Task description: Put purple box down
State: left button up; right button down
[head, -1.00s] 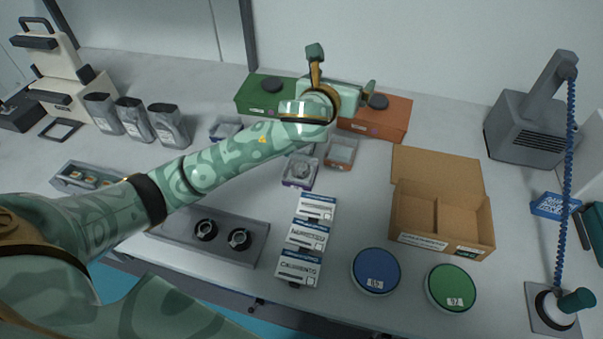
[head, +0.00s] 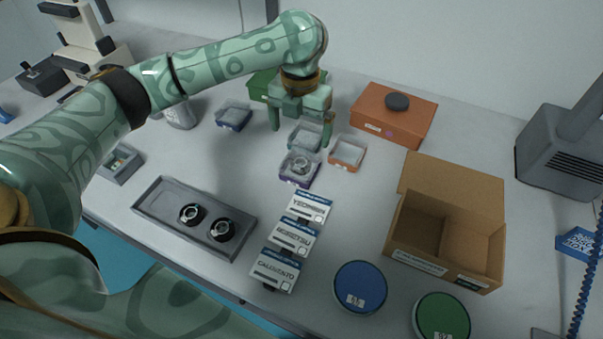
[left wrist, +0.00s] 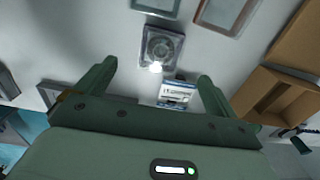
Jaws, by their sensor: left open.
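The purple box (head: 299,171) is a small clear-lidded case with a purple base and a round part inside. It rests on the table, just in front of a similar green-edged case (head: 304,138). It also shows in the left wrist view (left wrist: 161,46), beyond the gap between the fingers. My left gripper (head: 301,134) points down behind the purple box, its fingers to either side of the green-edged case in the head view. It is open and apart from the purple box; its fingers show in the left wrist view (left wrist: 156,77). My right gripper is not in view.
An orange-edged case (head: 347,152) and a blue-edged case (head: 234,117) flank the spot. White labelled boxes (head: 294,237) stand in front. An open cardboard box (head: 445,225) is at right, an orange box (head: 393,116) behind. A grey tray (head: 160,207) lies left.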

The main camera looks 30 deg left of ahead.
aim_at(300, 161)
pick_arm(q)
notch_tip(300, 161, down, 6)
jog(key=shift+r+b, duration=0.1)
jog(key=shift+b, duration=0.9)
jog(key=f+b, duration=0.2)
jog(key=f, duration=0.1)
jog(key=f+b, duration=0.1)
jog(key=f, duration=0.1)
jog(key=shift+s+d+f, duration=0.15)
jog(key=shift+s+f, duration=0.1)
jog(key=shift+r, duration=0.2)
jog(key=shift+c, duration=0.9)
jog(key=c, duration=1)
jog(key=shift+r, duration=0.1)
